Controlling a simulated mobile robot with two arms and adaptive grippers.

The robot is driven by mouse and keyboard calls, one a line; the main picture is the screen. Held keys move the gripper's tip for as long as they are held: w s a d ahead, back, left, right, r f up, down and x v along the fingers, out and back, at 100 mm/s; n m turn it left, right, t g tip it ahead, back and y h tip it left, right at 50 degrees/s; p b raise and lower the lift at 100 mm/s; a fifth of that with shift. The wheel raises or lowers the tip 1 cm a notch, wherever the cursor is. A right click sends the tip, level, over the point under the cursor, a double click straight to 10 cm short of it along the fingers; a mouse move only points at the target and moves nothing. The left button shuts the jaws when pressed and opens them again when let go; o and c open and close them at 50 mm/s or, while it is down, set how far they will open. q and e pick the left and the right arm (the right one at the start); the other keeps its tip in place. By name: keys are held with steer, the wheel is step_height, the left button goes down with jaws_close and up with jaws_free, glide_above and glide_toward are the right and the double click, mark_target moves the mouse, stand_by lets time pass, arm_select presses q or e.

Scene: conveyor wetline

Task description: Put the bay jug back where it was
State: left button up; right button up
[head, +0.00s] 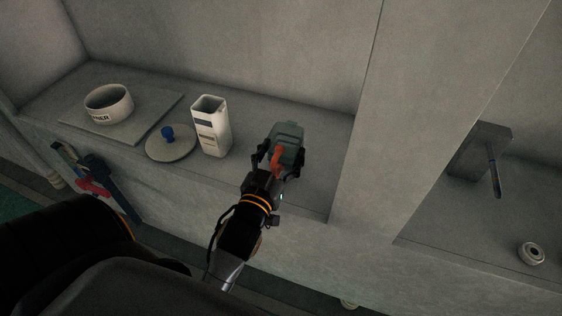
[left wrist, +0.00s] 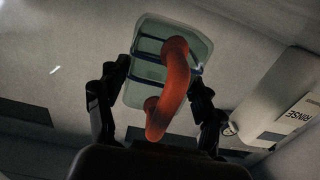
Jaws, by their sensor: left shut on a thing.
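The bay jug (head: 288,136) is a pale grey-green vessel with an orange handle (head: 277,160). It is over the right part of the grey ledge (head: 315,190). My left gripper (head: 270,163) is shut on the jug at its handle side. In the left wrist view, the jug (left wrist: 195,50) shows dark blue bands, and its orange handle (left wrist: 172,85) stands between the two black fingers of my left gripper (left wrist: 158,108). I cannot tell whether the jug's base touches the ledge. My right gripper is not in view.
A tall white container (head: 211,128) stands left of the jug, beside a round lid with a blue knob (head: 168,145). A white bowl (head: 108,104) sits on a flat slab further left. A pillar (head: 385,150) rises on the right. The left wrist view shows a white body marked RINSE (left wrist: 285,110).

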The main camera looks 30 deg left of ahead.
arm_select(q)
steer(key=shift+f, duration=1.2)
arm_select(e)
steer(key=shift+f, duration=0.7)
arm_select(q)
steer(key=shift+f+b, duration=0.2)
steer(key=shift+b, duration=0.15)
steer(key=o, duration=1.3)
steer(key=shift+c, duration=0.2)
